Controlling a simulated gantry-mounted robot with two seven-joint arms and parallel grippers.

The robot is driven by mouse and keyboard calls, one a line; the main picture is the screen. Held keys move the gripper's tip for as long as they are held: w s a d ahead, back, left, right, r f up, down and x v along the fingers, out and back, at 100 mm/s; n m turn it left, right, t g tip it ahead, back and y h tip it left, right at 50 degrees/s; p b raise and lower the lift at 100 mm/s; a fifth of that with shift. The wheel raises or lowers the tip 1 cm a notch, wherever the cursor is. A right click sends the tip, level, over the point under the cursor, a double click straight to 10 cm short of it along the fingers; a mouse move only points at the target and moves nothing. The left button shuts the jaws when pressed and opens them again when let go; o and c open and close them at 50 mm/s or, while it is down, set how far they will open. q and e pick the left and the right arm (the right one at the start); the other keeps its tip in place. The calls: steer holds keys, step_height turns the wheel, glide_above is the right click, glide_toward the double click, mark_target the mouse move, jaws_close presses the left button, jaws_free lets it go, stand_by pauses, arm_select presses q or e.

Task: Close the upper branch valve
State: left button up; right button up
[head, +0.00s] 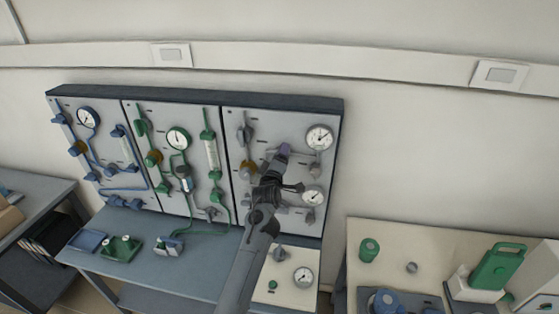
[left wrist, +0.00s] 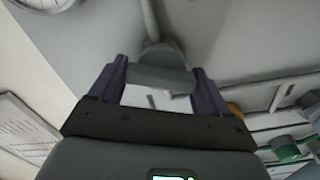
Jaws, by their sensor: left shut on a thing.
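My left gripper (head: 283,150) is at the right-hand grey panel (head: 262,122), to the left of its upper round gauge (head: 319,137). In the left wrist view my left gripper (left wrist: 160,82) has its two purple fingers on either side of a grey bar-shaped valve handle (left wrist: 160,77) and is shut on it. Behind the handle is a round grey valve body (left wrist: 162,52) with a pipe (left wrist: 150,20) running from it. In the head view my gripper and arm hide this handle and much of the panel's middle. My right gripper is not in view.
A lower gauge (head: 312,195) sits just right of my arm. Left of it are panels with green (head: 178,138) and blue (head: 88,117) fittings. A blue-grey bench (head: 205,255) stands below. A side table at right holds a green carrier (head: 497,268).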

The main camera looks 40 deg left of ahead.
arm_select(q)
steer(key=shift+f+n+b, duration=0.15)
steer(key=shift+n+b, duration=0.5)
steer(key=shift+n, duration=1.55)
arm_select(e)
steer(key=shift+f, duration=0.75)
arm_select(q)
steer(key=o, duration=1)
steer(key=shift+c, duration=0.2)
